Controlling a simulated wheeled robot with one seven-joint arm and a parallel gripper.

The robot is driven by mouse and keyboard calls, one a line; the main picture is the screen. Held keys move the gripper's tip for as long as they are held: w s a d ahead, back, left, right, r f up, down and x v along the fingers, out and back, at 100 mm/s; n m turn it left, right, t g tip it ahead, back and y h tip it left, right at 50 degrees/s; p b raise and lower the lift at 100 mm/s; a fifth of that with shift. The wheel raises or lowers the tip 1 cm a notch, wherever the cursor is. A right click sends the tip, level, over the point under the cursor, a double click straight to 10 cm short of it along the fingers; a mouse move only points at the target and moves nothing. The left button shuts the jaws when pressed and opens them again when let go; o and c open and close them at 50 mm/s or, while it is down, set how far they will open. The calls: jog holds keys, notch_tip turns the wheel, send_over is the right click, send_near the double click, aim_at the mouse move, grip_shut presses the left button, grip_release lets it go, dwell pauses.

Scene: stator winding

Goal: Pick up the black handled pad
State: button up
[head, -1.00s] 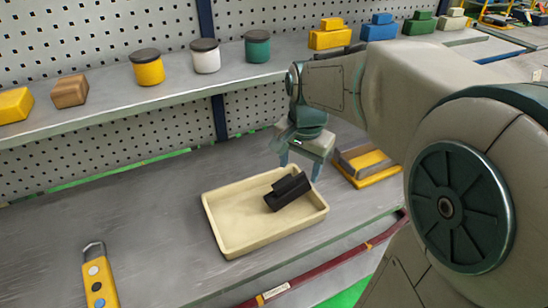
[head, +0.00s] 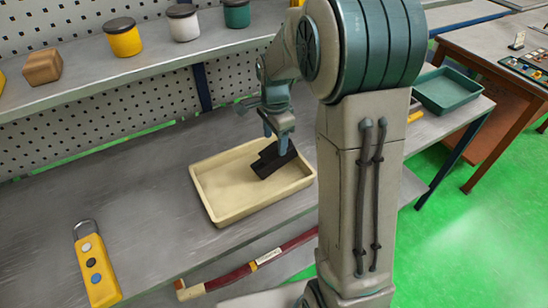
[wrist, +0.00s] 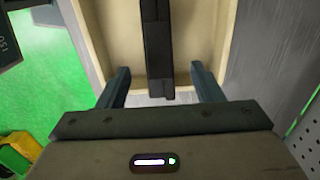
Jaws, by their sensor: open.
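The black handled pad (head: 270,164) lies in the right part of the cream tray (head: 217,190) on the workbench. In the wrist view the pad (wrist: 157,45) runs lengthwise down the picture, with its near end between my two fingers. My gripper (head: 279,138) is open and empty, close above the pad in the head view. In the wrist view its fingers (wrist: 163,75) stand on either side of the pad with a gap at each side. The gripper partly covers the pad's upper end in the head view.
A yellow tag with coloured dots (head: 95,268) lies at the bench's left. Lidded yellow (head: 123,40), white (head: 184,26) and green (head: 237,14) jars stand on the shelf behind. A green tray (head: 448,92) sits at the right. Bare bench lies left of the cream tray.

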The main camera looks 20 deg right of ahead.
aim_at(275, 146)
notch_tip(275, 146, down, 6)
jog(key=shift+s+r+p, duration=0.1)
jog(key=shift+r+p, duration=0.05)
jog(key=shift+p, duration=0.45)
grip_shut()
jog(key=shift+r, duration=0.1)
